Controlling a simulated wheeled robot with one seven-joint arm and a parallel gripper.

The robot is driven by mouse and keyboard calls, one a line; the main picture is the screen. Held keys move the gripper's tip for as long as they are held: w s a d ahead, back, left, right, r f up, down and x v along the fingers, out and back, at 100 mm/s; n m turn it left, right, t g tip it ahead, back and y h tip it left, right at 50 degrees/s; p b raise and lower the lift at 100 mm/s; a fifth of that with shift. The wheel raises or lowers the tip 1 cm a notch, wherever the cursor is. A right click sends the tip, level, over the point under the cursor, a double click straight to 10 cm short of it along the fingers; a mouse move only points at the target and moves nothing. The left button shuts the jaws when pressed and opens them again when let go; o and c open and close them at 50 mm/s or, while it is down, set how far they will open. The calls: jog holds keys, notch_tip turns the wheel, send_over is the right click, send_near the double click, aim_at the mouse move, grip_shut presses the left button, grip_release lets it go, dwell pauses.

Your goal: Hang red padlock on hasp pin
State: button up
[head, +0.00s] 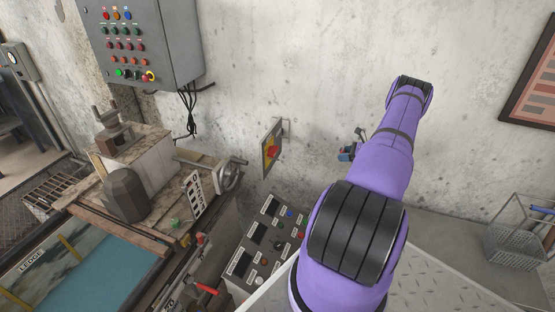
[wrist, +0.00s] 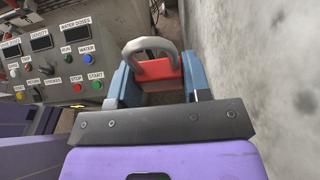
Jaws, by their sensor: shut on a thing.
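My gripper (wrist: 158,78) is shut on the red padlock (wrist: 160,84) in the wrist view. The padlock's red body sits between the two blue fingers, and its grey shackle loop stands up beyond the fingertips. In the head view my gripper (head: 347,151) shows small near the wall, partly behind my purple arm, to the right of a yellow isolator plate with a red knob (head: 272,149). A thin metal bracket (head: 285,125) shows at the plate's upper right. I cannot make out clearly which part is the hasp pin. The padlock is apart from the plate.
A control panel (head: 267,238) with buttons stands below the isolator; its labelled face also shows in the wrist view (wrist: 50,60). A grey button cabinet (head: 143,45) hangs at upper left, with loose cables below. A wire basket (head: 515,245) stands at right. The concrete wall is close.

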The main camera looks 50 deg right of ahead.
jog(key=w+a+f, duration=0.3)
jog(key=w+a, duration=0.5)
jog(key=a, duration=0.1)
send_near(270, 167)
jog(key=shift+r+x, duration=0.15)
jog(key=shift+x, duration=1.05)
jog(key=shift+r+x, duration=0.15)
jog(key=shift+x, duration=1.95)
jog(key=shift+a+f, duration=0.1)
jog(key=shift+a, duration=0.1)
jog(key=o, duration=1.1)
jog(key=shift+c, duration=0.2)
jog(key=shift+s, duration=0.1)
